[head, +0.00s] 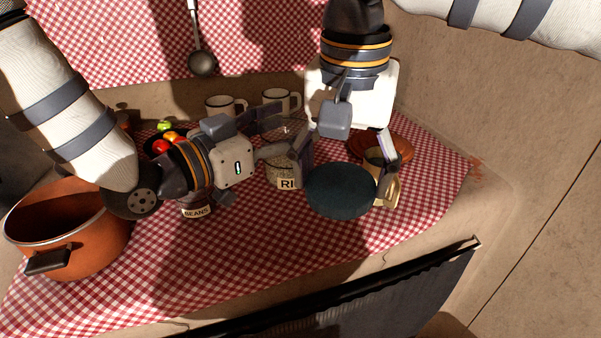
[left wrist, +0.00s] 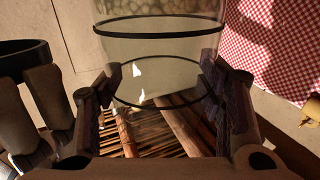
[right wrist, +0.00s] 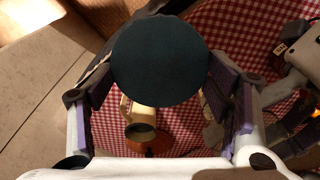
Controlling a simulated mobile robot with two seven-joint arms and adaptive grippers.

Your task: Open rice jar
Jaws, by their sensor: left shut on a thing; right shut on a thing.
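The rice jar (head: 287,170) is a clear glass jar with a label reading "RI"; it stands on the checked cloth. My left gripper (head: 287,136) is shut around its upper part, and the left wrist view shows the jar's glass (left wrist: 160,52) between the fingers (left wrist: 163,88). The dark teal round lid (head: 340,190) is off the jar, to its right. My right gripper (head: 362,140) is shut on the lid, which also shows between its fingers in the right wrist view (right wrist: 160,62). The lid hides part of the jar's right side.
A beans jar (head: 196,211) and a terracotta pot (head: 80,235) stand left. Two white mugs (head: 222,104) are behind. The front cloth (head: 300,265) is clear.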

